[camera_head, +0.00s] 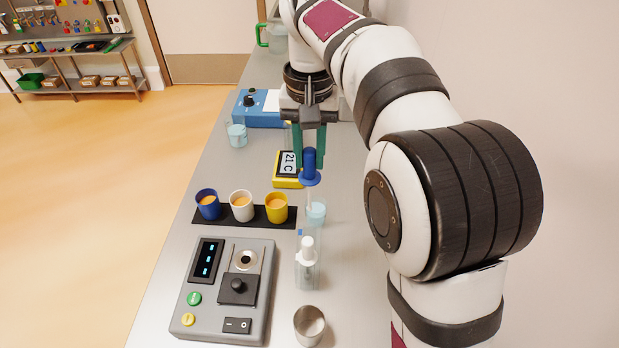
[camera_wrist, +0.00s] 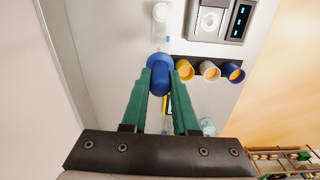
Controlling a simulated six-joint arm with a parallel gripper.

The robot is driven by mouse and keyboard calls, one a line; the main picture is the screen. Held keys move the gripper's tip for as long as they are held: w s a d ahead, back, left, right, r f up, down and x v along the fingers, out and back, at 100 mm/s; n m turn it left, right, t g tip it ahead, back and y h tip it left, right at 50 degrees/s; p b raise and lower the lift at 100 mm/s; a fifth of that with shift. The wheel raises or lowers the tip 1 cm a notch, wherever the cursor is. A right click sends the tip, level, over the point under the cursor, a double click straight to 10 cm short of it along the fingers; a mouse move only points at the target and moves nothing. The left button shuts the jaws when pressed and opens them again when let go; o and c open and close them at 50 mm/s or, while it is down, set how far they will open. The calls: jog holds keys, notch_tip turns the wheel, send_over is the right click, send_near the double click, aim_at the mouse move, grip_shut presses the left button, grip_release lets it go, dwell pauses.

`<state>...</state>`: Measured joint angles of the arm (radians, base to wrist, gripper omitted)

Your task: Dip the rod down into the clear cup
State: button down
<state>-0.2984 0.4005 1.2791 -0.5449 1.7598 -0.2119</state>
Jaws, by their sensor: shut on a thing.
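My gripper (camera_head: 309,155) points down over the bench, its green fingers shut on the blue handle (camera_head: 309,166) of the rod. The handle and its round collar also show in the wrist view (camera_wrist: 160,76). A thin pale shaft runs down below the collar. A small clear cup (camera_head: 317,212) with light blue liquid stands just below and slightly right of the handle. I cannot tell whether the shaft's lower end is inside this cup or in front of it. Another clear cup (camera_head: 237,136) with light blue liquid stands farther back on the left; it also shows in the wrist view (camera_wrist: 208,127).
Blue, white and yellow cups (camera_head: 241,206) stand on a black strip (camera_head: 222,216) left of the rod. A yellow thermometer display (camera_head: 288,168) lies behind. A clear bottle (camera_head: 307,270) with a white top, a metal cup (camera_head: 309,325) and a grey machine (camera_head: 225,290) are nearer.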

jog(key=shift+r, duration=0.75)
jog(key=w+f, duration=0.5)
jog(key=f, duration=0.3)
jog(key=w+d+f, duration=0.1)
jog(key=w+f, duration=0.3)
jog(key=f, duration=0.5)
jog(key=shift+w+f, duration=0.2)
jog(key=shift+w, duration=0.15)
jog(key=shift+r, duration=0.1)
notch_tip(320, 180, up, 8)
